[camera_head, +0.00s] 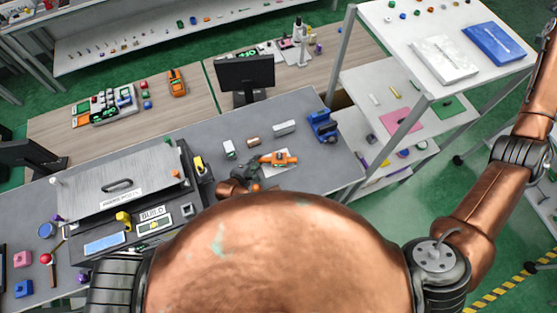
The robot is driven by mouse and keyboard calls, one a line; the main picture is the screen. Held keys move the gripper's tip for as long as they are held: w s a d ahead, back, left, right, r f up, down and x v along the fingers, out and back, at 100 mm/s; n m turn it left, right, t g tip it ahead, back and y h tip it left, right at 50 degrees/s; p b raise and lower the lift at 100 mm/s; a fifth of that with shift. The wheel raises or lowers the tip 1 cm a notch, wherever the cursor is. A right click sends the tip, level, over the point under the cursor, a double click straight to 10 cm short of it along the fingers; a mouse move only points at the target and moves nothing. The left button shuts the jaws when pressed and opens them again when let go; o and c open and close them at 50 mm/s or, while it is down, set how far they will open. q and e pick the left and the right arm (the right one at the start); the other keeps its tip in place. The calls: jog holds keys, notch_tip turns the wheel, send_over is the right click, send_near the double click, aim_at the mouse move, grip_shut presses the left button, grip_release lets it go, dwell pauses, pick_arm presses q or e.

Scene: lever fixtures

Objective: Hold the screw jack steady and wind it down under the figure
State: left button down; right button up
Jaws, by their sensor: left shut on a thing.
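A small orange device (280,158), which looks like the screw jack, lies over a white sheet or plate (284,168) on the grey bench. My left gripper (257,168) is dark and reaches it from the left, just above my rounded copper body. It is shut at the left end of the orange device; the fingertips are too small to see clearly. I cannot make out a separate figure on the jack. My right arm (512,175) rises along the right edge, and its gripper is out of view.
A blue vise-like tool (322,126), a grey block (284,127) and small cylinders stand behind the jack. A black monitor (245,75) stands farther back. A grey panel box (115,185) fills the left bench. A white shelf rack (428,98) stands right.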

jog(key=w+a+f+n+g+y, duration=0.15)
jog(key=w+a, duration=0.25)
jog(key=a, duration=0.6)
jog(key=w+a+f+y, duration=0.25)
jog(key=w+a, duration=0.25)
jog(key=a, duration=0.5)
jog(key=w+a+f+y, duration=0.15)
jog(key=w+a, duration=0.25)
jog(key=a, duration=0.6)
jog(key=a+f+n+g+y, duration=0.15)
jog(key=a+f, duration=0.25)
jog(key=a, duration=0.9)
jog(key=a+f+g+y, duration=0.2)
jog(key=a+f, duration=0.2)
jog(key=a, duration=0.9)
jog(key=n+g+h, duration=0.2)
jog(key=n+g, duration=0.1)
jog(key=g, duration=0.5)
send_near(280, 156)
jog(key=f, duration=0.5)
jog(key=shift+w+a+f, duration=0.2)
jog(key=shift+w, duration=0.05)
jog(key=shift+s+a+f, duration=0.1)
jog(key=shift+s+f, duration=0.1)
jog(key=shift+f, duration=2.45)
jog(key=shift+o, duration=0.5)
jog(key=shift+s+f, duration=0.1)
